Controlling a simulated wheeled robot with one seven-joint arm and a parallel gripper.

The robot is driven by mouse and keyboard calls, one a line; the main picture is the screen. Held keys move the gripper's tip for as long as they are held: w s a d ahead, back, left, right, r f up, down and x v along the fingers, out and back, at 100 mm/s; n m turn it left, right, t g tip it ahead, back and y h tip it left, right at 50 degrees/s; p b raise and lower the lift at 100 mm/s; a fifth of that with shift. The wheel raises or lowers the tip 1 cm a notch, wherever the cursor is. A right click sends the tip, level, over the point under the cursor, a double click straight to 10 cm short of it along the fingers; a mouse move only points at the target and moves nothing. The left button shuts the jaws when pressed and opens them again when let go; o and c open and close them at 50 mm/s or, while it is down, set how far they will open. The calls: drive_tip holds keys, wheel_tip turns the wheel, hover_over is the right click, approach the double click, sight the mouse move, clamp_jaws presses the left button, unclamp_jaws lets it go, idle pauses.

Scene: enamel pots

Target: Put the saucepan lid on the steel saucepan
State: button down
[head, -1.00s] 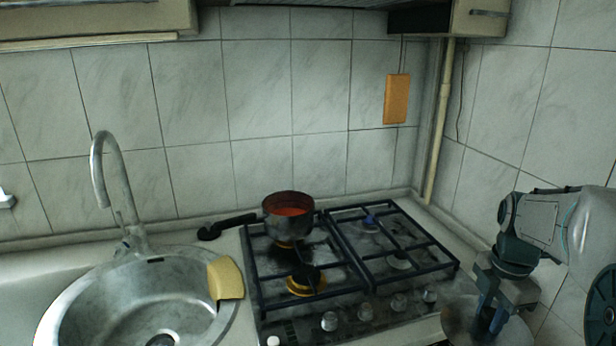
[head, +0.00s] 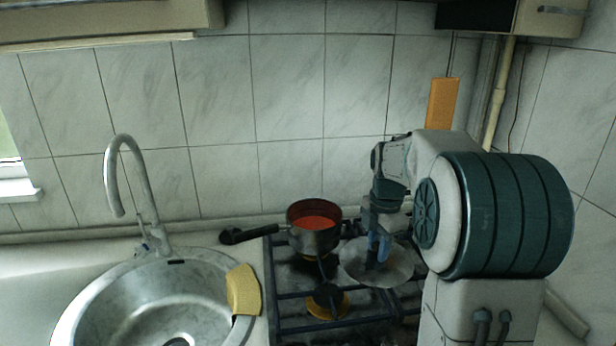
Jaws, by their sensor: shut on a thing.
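The steel saucepan (head: 314,240) stands on the back left burner of the hob, open at the top, with something orange-red inside. Its black handle (head: 248,233) points left. My gripper (head: 378,250) is shut on the saucepan lid (head: 397,268), a round grey metal disc. The lid is held above the hob, just right of the saucepan and a little nearer to me. The lid's knob is hidden between the fingers. The lid hides part of the hob's right side.
The hob grate (head: 290,308) has a front left burner with a yellow ring (head: 328,301). A round sink (head: 110,318) with a tall tap (head: 150,215) lies left, a yellow cloth (head: 243,290) on its rim. The tiled wall (head: 290,170) closes off the back.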

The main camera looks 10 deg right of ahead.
drive_tip(key=w+a+r+m+p, duration=0.1)
drive_tip(key=w+a+p, duration=0.4)
drive_tip(key=w, duration=0.6)
drive_tip(key=w+a+r+m+p, duration=0.1)
drive_tip(key=w+a+r+p, duration=0.2)
drive_tip(key=w, duration=0.8)
drive_tip(key=shift+a+m+p, duration=0.3)
drive_tip(key=shift+a+p, duration=1.05)
drive_tip(key=shift+p, duration=0.85)
drive_tip(key=shift+r+p, duration=0.1)
drive_tip(key=shift+p, duration=0.25)
drive_tip(key=shift+s+f+b, duration=0.1)
drive_tip(key=shift+f+b, duration=0.9)
drive_tip(key=shift+f, duration=0.95)
drive_tip(key=c, duration=1)
unclamp_jaws()
drive_tip(key=shift+s+f, duration=0.1)
drive_tip(key=shift+f, duration=0.05)
drive_tip(key=shift+c, duration=0.2)
